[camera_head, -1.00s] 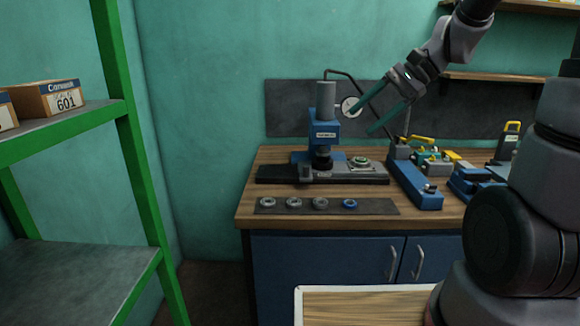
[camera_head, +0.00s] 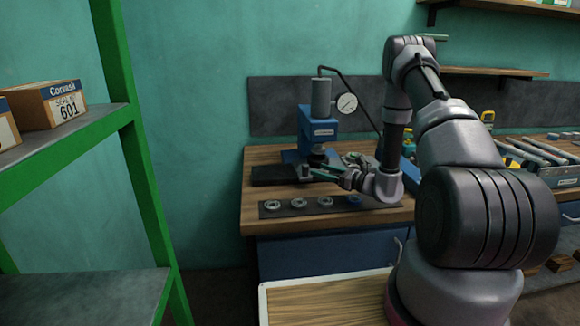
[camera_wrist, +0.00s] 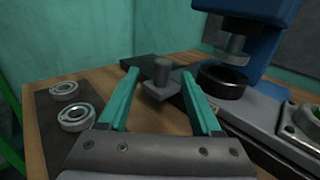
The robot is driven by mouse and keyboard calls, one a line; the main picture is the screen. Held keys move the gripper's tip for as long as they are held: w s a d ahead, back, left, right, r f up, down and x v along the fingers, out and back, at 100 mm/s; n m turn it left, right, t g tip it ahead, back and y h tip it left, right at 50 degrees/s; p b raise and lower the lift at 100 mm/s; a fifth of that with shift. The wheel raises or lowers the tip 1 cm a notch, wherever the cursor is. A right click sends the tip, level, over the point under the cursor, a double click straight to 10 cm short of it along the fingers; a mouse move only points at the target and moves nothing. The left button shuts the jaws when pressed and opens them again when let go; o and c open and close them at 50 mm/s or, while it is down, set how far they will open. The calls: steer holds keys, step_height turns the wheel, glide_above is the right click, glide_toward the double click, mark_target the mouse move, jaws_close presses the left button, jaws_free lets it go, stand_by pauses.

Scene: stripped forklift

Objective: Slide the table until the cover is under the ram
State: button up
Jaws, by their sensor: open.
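The blue press (camera_head: 318,130) stands on the bench, and its silver ram (camera_wrist: 236,45) is above a black ring (camera_wrist: 222,82). The sliding table (camera_wrist: 255,118) is a long grey plate under the press. A grey post on a small block, the handle (camera_wrist: 161,82), sticks up at its near side. The cover (camera_wrist: 306,122), a round metal piece in a fixture, sits on the table to the right of the ram, cut by the picture's edge. My gripper (camera_wrist: 160,75) is open, with its teal fingers on either side of the handle; contact is not clear. It also shows small in the head view (camera_head: 322,175).
A dark mat (camera_head: 275,211) with several rings lies in front of the press; two rings (camera_wrist: 72,103) show close left of my gripper. A dial gauge (camera_head: 347,103) stands behind. A green shelf (camera_head: 70,135) is at the left. Tools lie on the bench at right.

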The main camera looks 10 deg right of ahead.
mark_target(299, 173)
steer(key=shift+w+f+t, duration=0.1)
steer(key=shift+f+t, duration=0.2)
steer(key=shift+f, duration=0.2)
steer(key=shift+w+a, duration=0.1)
steer(key=shift+w, duration=0.1)
steer(key=x, duration=1)
steer(key=shift+w+f, duration=0.15)
jaws_close()
stand_by(0.6)
